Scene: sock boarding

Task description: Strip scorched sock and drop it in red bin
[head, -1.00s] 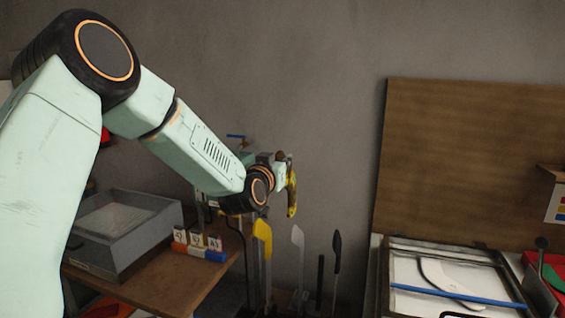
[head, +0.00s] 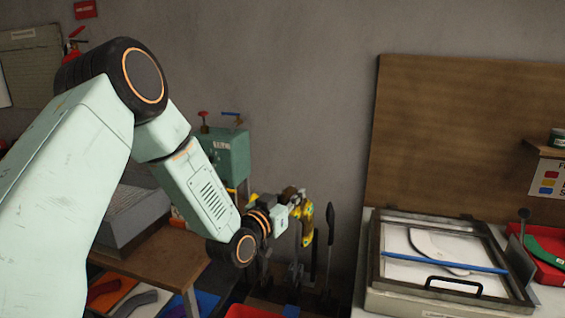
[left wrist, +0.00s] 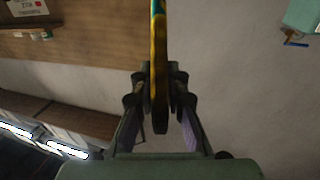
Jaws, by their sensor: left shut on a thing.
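My left gripper (head: 296,207) is shut on a yellow sock-shaped piece with dark marks (head: 307,224), which hangs upright in front of the wall. In the left wrist view the gripper (left wrist: 160,95) has its fingers on both sides of this piece (left wrist: 159,50), seen edge-on as a thin yellow and dark strip. Whether it is cloth alone or still on a board is unclear. A red bin (head: 248,312) shows only its top edge at the bottom of the head view, below the gripper. My right gripper is not in view.
A framed press (head: 450,296) with a white sock shape and blue bar stands at right, beside a red tray (head: 553,279) holding a green piece. A wooden table (head: 155,262) with a grey box is at left. A blue bin (head: 207,304) sits low. Boards stand behind the gripper.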

